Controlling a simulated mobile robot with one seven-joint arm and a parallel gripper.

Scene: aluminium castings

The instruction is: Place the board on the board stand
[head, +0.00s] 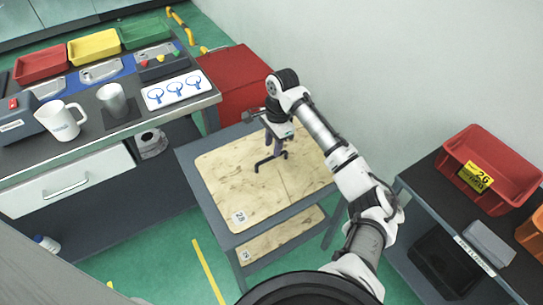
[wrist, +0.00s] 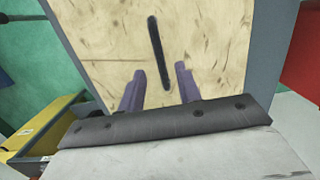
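A white board (head: 177,90) with three blue drawings is at the right end of the grey workbench, far from my gripper. A thin black stand (head: 258,166), which looks like the board stand, is on the wooden top of the grey cart, below my gripper (head: 277,143). In the wrist view its black bar (wrist: 157,45) shows against the wood, in line with the gap between my fingers. My gripper's purple fingers (wrist: 160,72) are apart and nothing is clamped between them. The arm hides part of the stand in the head view; whether a finger touches it I cannot tell.
The workbench also holds a white mug (head: 60,121), a metal cup (head: 112,100), and red, yellow and green trays (head: 94,46). A red cabinet (head: 240,80) stands behind the cart (head: 225,195). A shelf (head: 420,185) with a red bin (head: 490,165) is at right.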

